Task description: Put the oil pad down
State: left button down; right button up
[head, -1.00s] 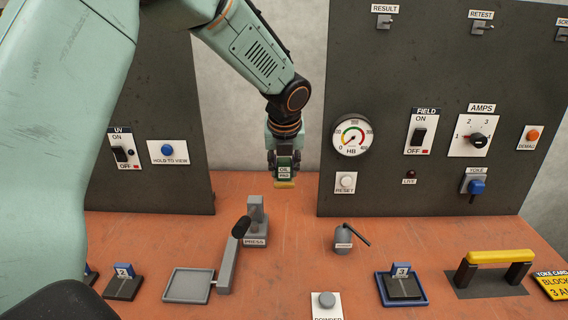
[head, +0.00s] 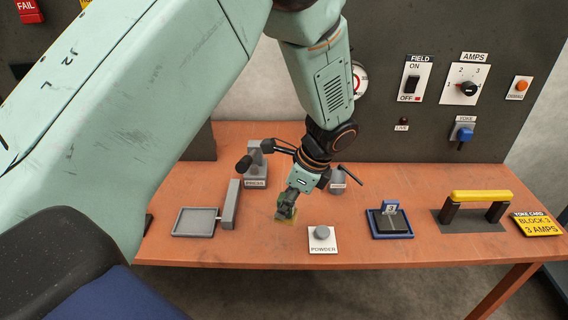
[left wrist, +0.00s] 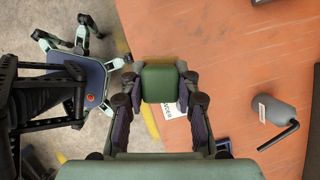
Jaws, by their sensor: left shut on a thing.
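The oil pad has a green block-shaped top (left wrist: 158,84) in the left wrist view, with a yellowish lower part (head: 286,219) in the head view. My left gripper (head: 287,208) is shut on it. In the left wrist view the pad sits between the two fingers, above the bench's front edge. I cannot tell whether its underside touches the bench. My right gripper is not in view.
A grey tray (head: 195,222) and the press (head: 256,170) are to the left. Block 3 (head: 391,220) sits on a blue-rimmed base to the right, with the yellow-topped yoke (head: 481,197) beyond it. A grey can with a spout (head: 338,180) stands close behind the gripper. The front edge is near.

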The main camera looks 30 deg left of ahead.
pick_arm(q)
jog(key=s+d+f+n+g+h+b, duration=0.1)
jog(key=s+d+f+n+g+h, duration=0.1)
jog(key=s+d+f+n, duration=0.35)
jog(key=s+d+f+n+g+h+b, duration=0.1)
jog(key=s+d+f+n+h, duration=0.15)
jog(key=s+f+n, duration=0.5)
pick_arm(e)
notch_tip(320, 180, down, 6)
jog(key=b, duration=0.3)
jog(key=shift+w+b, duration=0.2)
jog(key=shift+b, duration=0.2)
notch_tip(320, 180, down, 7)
jog(key=b, duration=0.7)
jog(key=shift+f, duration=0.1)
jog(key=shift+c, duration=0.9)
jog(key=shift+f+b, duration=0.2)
jog(key=shift+b, duration=0.15)
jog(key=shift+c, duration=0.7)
pick_arm(q)
notch_tip(320, 180, down, 13)
jog(key=w+d+n, duration=0.1)
jog(key=shift+f+n, duration=0.2)
jog(key=shift+n, duration=0.2)
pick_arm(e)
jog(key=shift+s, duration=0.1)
